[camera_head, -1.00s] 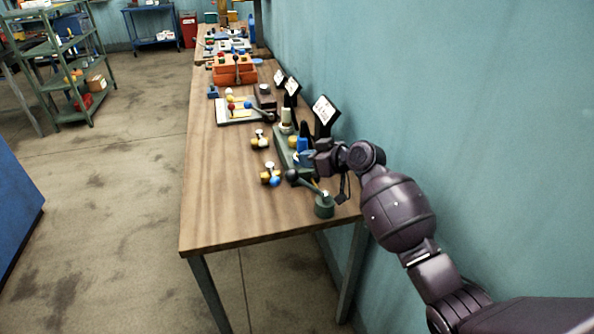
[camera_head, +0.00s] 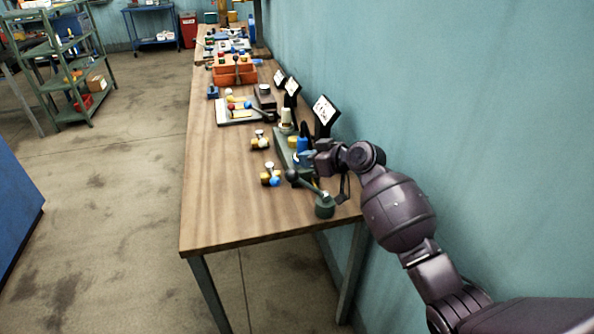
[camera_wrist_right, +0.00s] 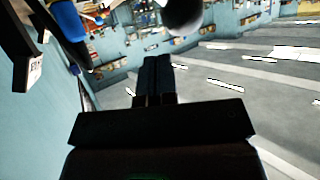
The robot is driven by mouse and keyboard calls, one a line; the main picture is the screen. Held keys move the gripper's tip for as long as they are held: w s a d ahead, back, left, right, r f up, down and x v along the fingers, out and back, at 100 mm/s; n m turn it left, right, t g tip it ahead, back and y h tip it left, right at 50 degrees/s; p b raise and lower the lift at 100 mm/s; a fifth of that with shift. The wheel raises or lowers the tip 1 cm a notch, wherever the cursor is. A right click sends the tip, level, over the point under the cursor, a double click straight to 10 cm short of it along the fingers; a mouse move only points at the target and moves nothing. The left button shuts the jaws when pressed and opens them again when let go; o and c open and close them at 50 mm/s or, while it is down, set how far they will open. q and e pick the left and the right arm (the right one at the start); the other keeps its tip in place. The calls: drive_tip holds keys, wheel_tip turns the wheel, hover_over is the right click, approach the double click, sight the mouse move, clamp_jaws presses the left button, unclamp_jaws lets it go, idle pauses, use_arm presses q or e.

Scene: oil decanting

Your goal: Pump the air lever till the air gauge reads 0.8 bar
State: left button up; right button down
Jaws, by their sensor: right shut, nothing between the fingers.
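The air lever (camera_head: 313,188) is a thin rod with a dark ball knob (camera_head: 291,175), on a round green base (camera_head: 324,207) at the table's near right corner. The rod slants up to the left from the base. My right gripper (camera_head: 308,158) is just behind the knob, shut and empty. In the right wrist view its closed fingers (camera_wrist_right: 156,74) point toward a dark ball (camera_wrist_right: 184,14) at the top edge, apparently the knob. I cannot tell whether they touch. Dial gauges with white faces (camera_head: 325,110) stand along the wall; their readings are too small to read. My left gripper is not in view.
A blue part (camera_head: 302,145) stands close to my right gripper. The teal wall (camera_head: 450,120) is close on the right. The table's near left is clear.

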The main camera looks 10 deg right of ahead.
drive_tip(key=shift+a+f, duration=0.1)
drive_tip(key=shift+f, duration=0.05)
idle(0.6)
drive_tip(key=shift+a+f, duration=0.2)
